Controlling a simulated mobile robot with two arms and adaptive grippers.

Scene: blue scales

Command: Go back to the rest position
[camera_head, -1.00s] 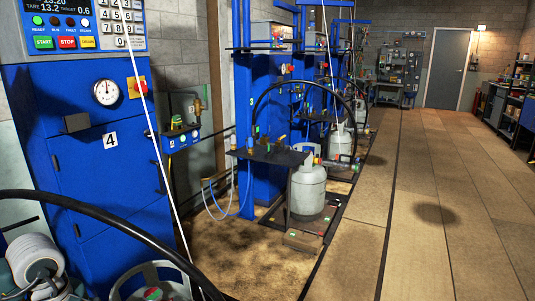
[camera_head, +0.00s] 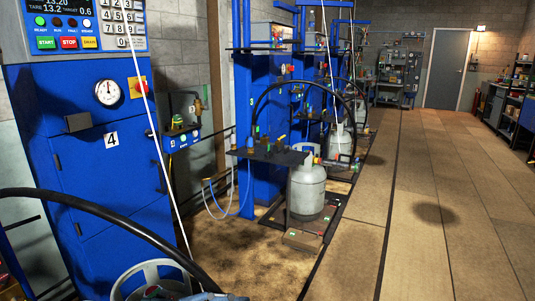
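Neither of my grippers can be made out in the head view. The near blue scale cabinet (camera_head: 95,190) stands at the left, with its display and buttons (camera_head: 85,25) on top, a round dial (camera_head: 107,92) and a number 4 plate. Below it, the collar of a grey gas cylinder (camera_head: 150,272) shows at the bottom edge; its body is cut off. A small blue-grey part (camera_head: 215,297) lies at the bottom edge beside the collar; I cannot tell what it is. A black hose (camera_head: 110,217) arcs over the cylinder from the left.
Another grey cylinder (camera_head: 307,190) stands on a floor scale by the further blue station (camera_head: 262,130). The floor (camera_head: 440,170) at the right is clear up to a grey door (camera_head: 446,68). Shelves (camera_head: 510,95) line the right wall.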

